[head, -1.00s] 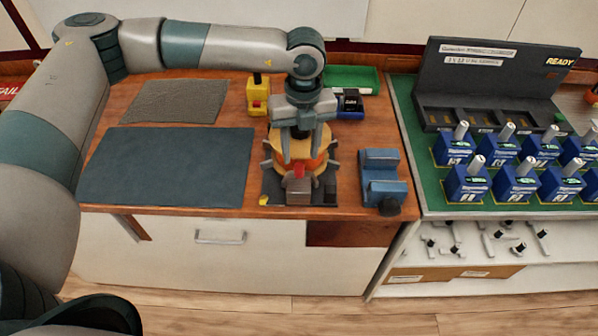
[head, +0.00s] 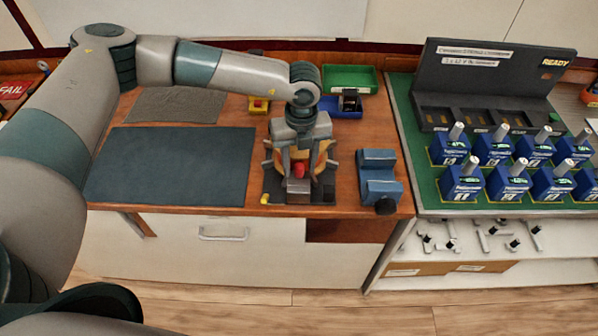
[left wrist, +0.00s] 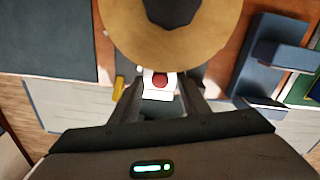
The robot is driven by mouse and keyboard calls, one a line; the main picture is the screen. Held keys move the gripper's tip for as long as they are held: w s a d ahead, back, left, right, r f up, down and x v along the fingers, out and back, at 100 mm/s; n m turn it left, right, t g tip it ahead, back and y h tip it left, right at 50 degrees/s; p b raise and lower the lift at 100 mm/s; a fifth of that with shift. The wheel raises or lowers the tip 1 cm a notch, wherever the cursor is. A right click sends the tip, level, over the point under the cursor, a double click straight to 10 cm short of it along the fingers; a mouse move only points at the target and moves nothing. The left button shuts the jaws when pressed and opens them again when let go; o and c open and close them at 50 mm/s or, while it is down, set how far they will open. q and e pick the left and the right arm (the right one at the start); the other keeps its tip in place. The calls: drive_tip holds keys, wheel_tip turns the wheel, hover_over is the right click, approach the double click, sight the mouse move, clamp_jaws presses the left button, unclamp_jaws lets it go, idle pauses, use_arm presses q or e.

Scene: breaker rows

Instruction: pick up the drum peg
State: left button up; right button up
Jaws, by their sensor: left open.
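The drum (head: 322,158) is a round tan-rimmed device on a dark base plate (head: 322,197) near the front edge of the bench. A red peg (head: 299,170), which looks like the drum peg, shows at its front. In the left wrist view the peg (left wrist: 160,80) is a red round end on a white block, beside the tan disc (left wrist: 175,50). My left gripper (head: 299,176) points down in front of the drum, open, its two fingers on either side of the peg. I cannot tell whether they touch it. My right gripper is out of view.
A blue block-like fixture (head: 379,175) stands close to the right of the drum. A dark mat (head: 170,165) lies to the left. Behind are a green tray (head: 349,80) and a blue bin (head: 340,108). Blue breakers (head: 463,183) stand in rows on the right bench.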

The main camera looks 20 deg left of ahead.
use_arm(q)
clamp_jaws()
drive_tip(key=shift+r, duration=0.15)
